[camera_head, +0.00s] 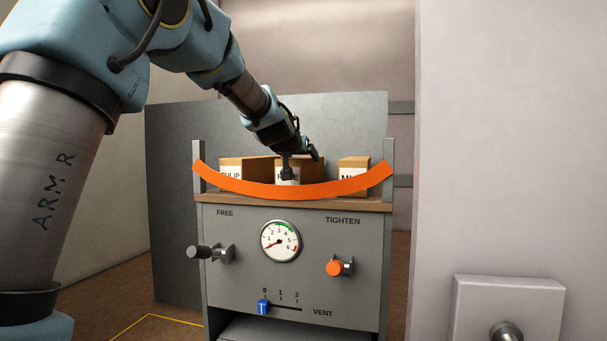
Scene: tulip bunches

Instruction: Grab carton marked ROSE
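The middle carton (300,173) is brown with a white label. Its label shows an R and an E, with the middle letters hidden behind my gripper. It stands on the wooden top of a grey cabinet, behind a sagging orange strap that hides its lower part. My gripper (299,163) is at this carton, reaching down from above. One dark finger is in front of its label and another dark part is near its upper right edge. I cannot tell whether the fingers touch the carton or are closed on it.
A carton (231,168) reading partly "ULIP" stands left, and one (354,168) with a label starting M stands right. The orange strap (250,186) spans two posts before them. The grey cabinet (300,228) has FREE and TIGHTEN knobs, a gauge and a VENT slider.

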